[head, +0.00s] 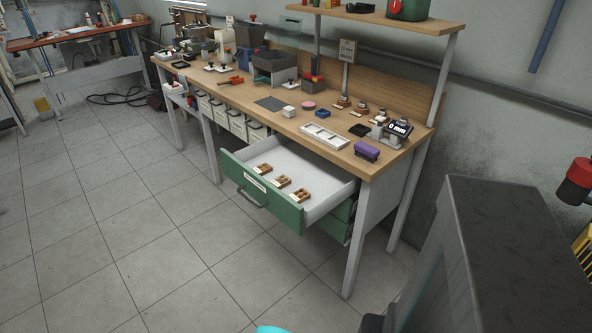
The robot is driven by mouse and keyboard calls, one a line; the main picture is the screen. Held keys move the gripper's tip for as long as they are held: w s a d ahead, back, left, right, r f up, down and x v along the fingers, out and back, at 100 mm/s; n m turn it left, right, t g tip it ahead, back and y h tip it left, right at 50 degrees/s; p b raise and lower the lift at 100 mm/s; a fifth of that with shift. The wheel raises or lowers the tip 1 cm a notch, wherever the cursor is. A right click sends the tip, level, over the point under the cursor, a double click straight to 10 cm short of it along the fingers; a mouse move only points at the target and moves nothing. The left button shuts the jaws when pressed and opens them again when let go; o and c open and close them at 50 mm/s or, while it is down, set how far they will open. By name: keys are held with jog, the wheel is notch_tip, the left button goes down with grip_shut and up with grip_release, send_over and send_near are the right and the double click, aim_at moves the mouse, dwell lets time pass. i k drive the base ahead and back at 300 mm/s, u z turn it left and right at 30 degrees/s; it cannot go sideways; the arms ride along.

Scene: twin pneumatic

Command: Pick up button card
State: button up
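A green drawer (233,177) under the workbench is pulled open. Three small tan and brown cards or blocks with dark spots lie in a row near its front: a left one (264,169), a middle one (281,182) and a right one (300,196). They are too small to tell which, if any, is the button card. My gripper is not recognisable in the head view. Only a cyan piece and a dark piece, which I cannot identify, show at the bottom edge.
The wooden workbench (238,92) carries a white compartment tray (325,136), a purple block (367,150), a display reading "0 mm" (399,127) and several bins and tools. A large dark grey block (515,250) fills the lower right. The tiled floor (150,235) left of the drawer is clear.

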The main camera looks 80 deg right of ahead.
aim_at(264, 168)
jog(key=z, duration=0.4)
jog(key=k, duration=1.35)
jog(key=i, duration=0.95)
